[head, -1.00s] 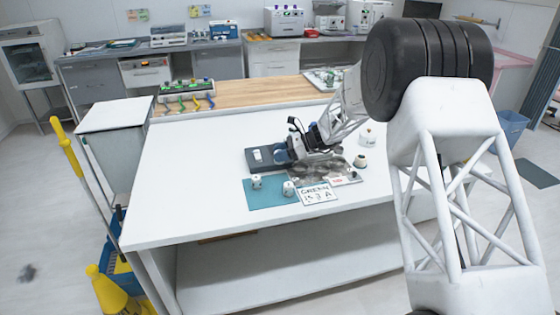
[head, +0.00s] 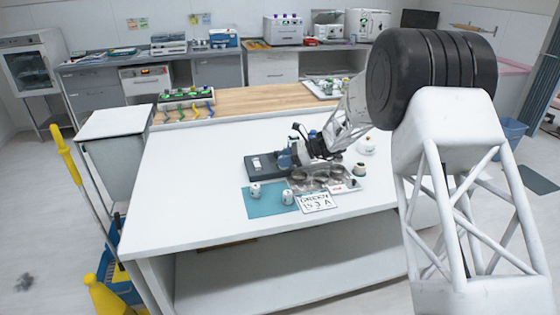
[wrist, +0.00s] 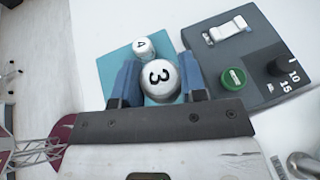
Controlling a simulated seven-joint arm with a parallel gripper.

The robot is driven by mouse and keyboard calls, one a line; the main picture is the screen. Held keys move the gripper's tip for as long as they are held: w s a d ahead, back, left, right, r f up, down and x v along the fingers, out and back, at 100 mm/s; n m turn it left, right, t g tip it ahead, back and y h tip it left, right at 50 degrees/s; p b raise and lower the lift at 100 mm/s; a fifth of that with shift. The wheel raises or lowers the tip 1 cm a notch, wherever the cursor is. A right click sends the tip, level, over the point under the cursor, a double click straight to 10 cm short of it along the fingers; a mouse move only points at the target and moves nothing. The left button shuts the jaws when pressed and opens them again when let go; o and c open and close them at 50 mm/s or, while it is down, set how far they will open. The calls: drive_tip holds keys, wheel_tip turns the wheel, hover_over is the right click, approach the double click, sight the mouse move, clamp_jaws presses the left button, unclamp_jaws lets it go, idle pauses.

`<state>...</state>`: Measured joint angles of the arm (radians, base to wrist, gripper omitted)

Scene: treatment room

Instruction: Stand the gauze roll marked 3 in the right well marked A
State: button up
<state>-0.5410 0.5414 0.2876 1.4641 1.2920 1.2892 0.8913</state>
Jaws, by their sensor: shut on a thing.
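The gauze roll marked 3 (wrist: 159,78) is white and round, held between the two blue fingers of my gripper (wrist: 157,84) in the wrist view. In the head view my gripper (head: 287,159) is over the table beside the grey timer-like device, and the held roll is hard to make out. The letters on the wells are too small to read. A card with "15 3 A" in its lower line (head: 316,203) stands in front of the tray.
A teal mat (head: 263,208) bears two white rolls (head: 254,190); one marked 4 (wrist: 143,47) shows in the wrist view. The grey device (wrist: 242,60) has a green button (wrist: 233,78) and a black knob. A small jar (head: 360,169) stands right of the tray. The table's front left is clear.

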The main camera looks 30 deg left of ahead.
drive_tip(key=w+d+f+m+t, duration=0.1)
drive_tip(key=w+d+m+t, duration=0.3)
drive_tip(key=w+d, duration=0.3)
drive_tip(key=w+d+f+m+t+y, duration=0.1)
drive_tip(key=w+d+m+t, duration=0.3)
drive_tip(key=w, duration=0.9)
drive_tip(key=d+t, duration=0.1)
drive_tip(key=d, duration=0.2)
drive_tip(key=shift+w+d+t, duration=0.15)
drive_tip(key=shift+d+t, duration=0.1)
drive_tip(key=shift+t, duration=0.05)
drive_tip(key=shift+f, duration=0.3)
drive_tip(key=shift+f, duration=2.7)
drive_tip(key=shift+f+y, duration=0.3)
drive_tip(key=shift+f, duration=0.2)
drive_tip(key=o, duration=0.6)
drive_tip(key=shift+d, duration=0.15)
drive_tip(key=shift+v, duration=5.35)
